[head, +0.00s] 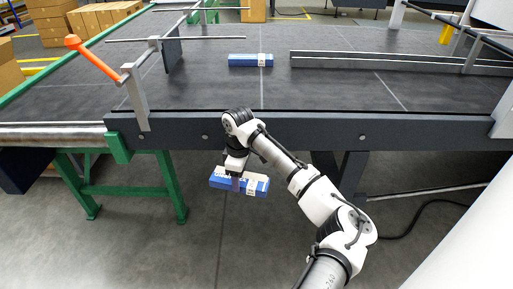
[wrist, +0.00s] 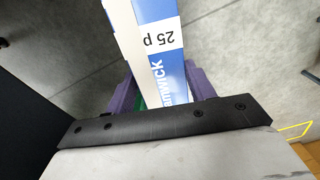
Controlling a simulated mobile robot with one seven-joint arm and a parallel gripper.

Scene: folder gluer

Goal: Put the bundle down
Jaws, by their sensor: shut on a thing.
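A blue and white bundle (head: 254,184) is held by my gripper (head: 236,178), in front of the table's front edge and lower than its top in the head view. A second blue bundle (head: 251,60) lies flat on the dark table (head: 330,90), left of a metal rail.
The long metal rail (head: 400,64) crosses the table's right half. An orange-handled post (head: 136,90) stands at its left front. A roller (head: 50,134) and green frame (head: 120,180) are at left. The table's front middle is clear. Cardboard boxes (head: 100,17) stand behind.

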